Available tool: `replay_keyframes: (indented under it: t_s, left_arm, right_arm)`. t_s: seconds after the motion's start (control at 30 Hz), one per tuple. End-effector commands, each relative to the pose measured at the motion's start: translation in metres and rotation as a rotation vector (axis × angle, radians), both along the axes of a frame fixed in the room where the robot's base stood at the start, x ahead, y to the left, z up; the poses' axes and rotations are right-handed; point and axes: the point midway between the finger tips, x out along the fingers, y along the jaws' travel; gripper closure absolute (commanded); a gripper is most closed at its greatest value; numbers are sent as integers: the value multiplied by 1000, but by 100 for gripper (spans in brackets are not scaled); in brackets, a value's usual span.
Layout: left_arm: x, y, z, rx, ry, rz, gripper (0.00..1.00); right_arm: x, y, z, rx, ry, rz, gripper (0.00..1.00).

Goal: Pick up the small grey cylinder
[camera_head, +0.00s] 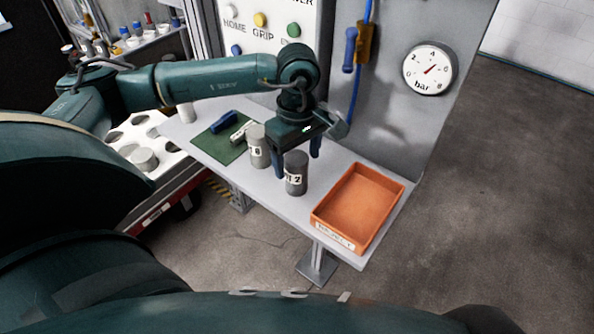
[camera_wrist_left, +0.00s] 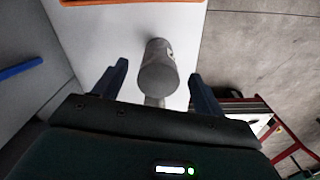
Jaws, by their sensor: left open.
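Two labelled cylinders stand upright on the light grey table (camera_head: 225,165). The darker grey cylinder (camera_head: 296,174), with a "2" on its label, is nearer the orange tray; the lighter one (camera_head: 258,147) is left of it. They look similar in size. My left gripper (camera_head: 298,158) is open, pointing down, above and close to the darker cylinder. In the left wrist view a grey cylinder (camera_wrist_left: 158,66) shows between the spread fingers of the left gripper (camera_wrist_left: 158,74), with gaps on both sides. A lighter object shows partly below it. My right gripper is out of view.
An orange tray (camera_head: 360,207) stands at the table's right end, empty. A green mat (camera_head: 217,145) with a blue item (camera_head: 223,122) lies to the left. A panel with a pressure gauge (camera_head: 430,69) and a hanging blue hose (camera_head: 357,90) rises behind the table.

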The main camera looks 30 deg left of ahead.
Motion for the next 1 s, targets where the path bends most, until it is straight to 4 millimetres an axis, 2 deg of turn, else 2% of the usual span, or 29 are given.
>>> replay_keyframes:
  t_s: [0.17,0.43,0.73,1.0]
  left_arm:
    - [0,2,-13,0,4,1,29]
    - [1,4,-51,-1,3,0,29]
    - [2,4,-56,-1,-1,0,29]
    - [2,4,-56,-1,-1,0,51]
  right_arm:
    - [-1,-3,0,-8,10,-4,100]
    - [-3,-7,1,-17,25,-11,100]
    - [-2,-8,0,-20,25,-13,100]
    - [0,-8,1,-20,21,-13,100]
